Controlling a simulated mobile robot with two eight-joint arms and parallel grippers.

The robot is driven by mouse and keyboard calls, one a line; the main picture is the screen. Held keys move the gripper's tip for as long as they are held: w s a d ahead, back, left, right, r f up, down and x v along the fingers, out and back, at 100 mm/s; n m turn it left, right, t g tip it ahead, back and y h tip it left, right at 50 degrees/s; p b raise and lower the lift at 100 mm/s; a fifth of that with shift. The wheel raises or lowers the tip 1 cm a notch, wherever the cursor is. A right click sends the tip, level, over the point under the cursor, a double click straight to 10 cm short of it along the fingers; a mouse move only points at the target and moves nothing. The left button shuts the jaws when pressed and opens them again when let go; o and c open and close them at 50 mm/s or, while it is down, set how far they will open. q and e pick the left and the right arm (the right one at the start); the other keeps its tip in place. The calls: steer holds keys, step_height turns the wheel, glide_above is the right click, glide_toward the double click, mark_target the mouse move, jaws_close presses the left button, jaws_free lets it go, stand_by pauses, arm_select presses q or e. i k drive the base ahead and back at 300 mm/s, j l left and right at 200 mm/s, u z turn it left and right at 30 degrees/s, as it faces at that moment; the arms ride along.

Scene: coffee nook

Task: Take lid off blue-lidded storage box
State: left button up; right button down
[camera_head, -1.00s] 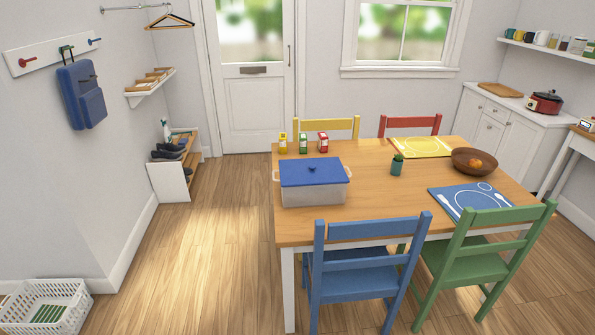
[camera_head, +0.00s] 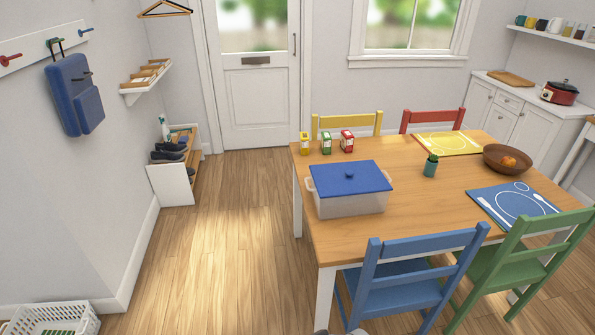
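The storage box (camera_head: 350,205) stands on the near left part of the wooden table (camera_head: 438,222). It has a pale translucent body with a handle at each side. The lid looks closed all round. Neither of my grippers shows clearly in the head view. Small grey-white shapes at the bottom edge, below the blue chair, are too cut off to identify.
A blue chair (camera_head: 421,246) and a green chair (camera_head: 535,250) stand at the table's near side. Three small cartons (camera_head: 326,143) stand behind the box, and a potted plant (camera_head: 430,168) to its right. The floor (camera_head: 220,240) left of the table is clear.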

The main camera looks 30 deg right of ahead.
mark_target(355, 177)
steer(key=i+j, duration=0.2)
steer(key=i, duration=0.25)
steer(key=i+j, duration=0.25)
steer(key=i, duration=0.15)
steer(key=i+j, duration=0.2)
steer(key=i, duration=0.25)
steer(key=i+z, duration=0.3)
steer(key=z, duration=0.15)
steer(key=i+j+z, duration=0.1)
steer(key=i+z, duration=0.2)
steer(key=z, duration=0.2)
steer(key=i+j+z, duration=0.15)
steer(key=z, duration=0.3)
steer(key=i+j+z, duration=0.1)
steer(key=i+z, duration=0.15)
steer(key=z, duration=0.25)
steer(key=i+j+z, duration=0.15)
steer(key=z, duration=0.35)
steer(key=i+j+z, duration=0.15)
steer(key=j+z, duration=0.3)
steer(key=i+j+z, duration=0.1)
steer(key=i+z, duration=0.2)
steer(key=z, duration=0.15)
steer(key=i+j+z, duration=0.2)
steer(key=z, duration=0.2)
steer(key=i+j+z, duration=0.45)
steer(key=k+l, duration=0.05)
steer(key=l, duration=0.05)
